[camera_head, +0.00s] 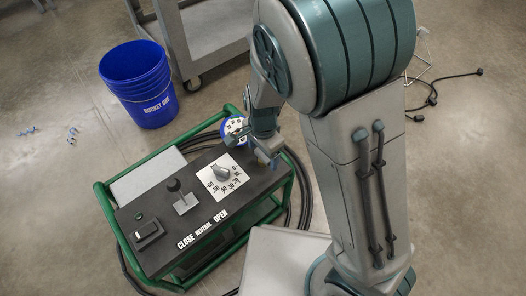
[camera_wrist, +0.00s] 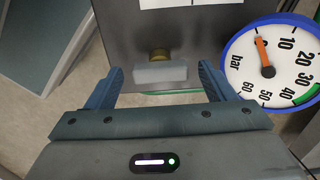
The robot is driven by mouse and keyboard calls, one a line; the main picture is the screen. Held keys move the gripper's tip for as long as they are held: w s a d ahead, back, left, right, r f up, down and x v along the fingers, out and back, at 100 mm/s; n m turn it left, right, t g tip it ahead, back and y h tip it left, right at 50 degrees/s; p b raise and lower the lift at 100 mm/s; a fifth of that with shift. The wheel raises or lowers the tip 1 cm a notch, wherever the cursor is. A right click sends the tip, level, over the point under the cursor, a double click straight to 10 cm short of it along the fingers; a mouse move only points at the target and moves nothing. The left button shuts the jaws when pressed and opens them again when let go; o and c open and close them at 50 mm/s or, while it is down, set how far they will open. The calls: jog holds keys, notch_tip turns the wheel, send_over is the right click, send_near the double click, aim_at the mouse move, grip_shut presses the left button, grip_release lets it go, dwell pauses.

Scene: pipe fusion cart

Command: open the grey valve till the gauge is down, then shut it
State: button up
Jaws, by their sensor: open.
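The grey valve handle (camera_wrist: 160,73), a short flat bar below a brass stem (camera_wrist: 160,55), shows in the wrist view. My gripper (camera_wrist: 160,82) is open, with one blue finger on each side of the bar and visible gaps to both. I cannot tell the exact depth of the fingers. The round gauge (camera_wrist: 290,68) has a blue rim and a white face. Its orange needle points up and slightly left, before the 10 mark, near the low end. In the head view the gauge (camera_head: 231,126) is partly hidden by my arm, and the valve is hidden.
The dark panel of the green-framed cart (camera_head: 157,221) carries a numbered dial knob (camera_head: 221,172), a lever (camera_head: 180,194) marked close, neutral, open, and a black box (camera_head: 147,232). A blue bucket (camera_head: 139,83) and a grey trolley (camera_head: 191,40) stand behind. Black hoses lie around the cart.

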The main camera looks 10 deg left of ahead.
jog(key=shift+c, duration=0.3)
jog(key=c, duration=0.9)
jog(key=shift+r+n, duration=0.1)
jog(key=shift+n, duration=0.2)
jog(key=n+p, duration=0.2)
jog(key=n, duration=0.1)
jog(key=n+p, duration=0.1)
jog(key=n, duration=0.4)
jog(key=shift+p, duration=0.3)
jog(key=n+p, duration=0.1)
jog(key=n, duration=0.3)
jog(key=shift+n, duration=0.4)
jog(key=n+p, duration=0.1)
jog(key=n, duration=0.3)
jog(key=shift+n, duration=0.4)
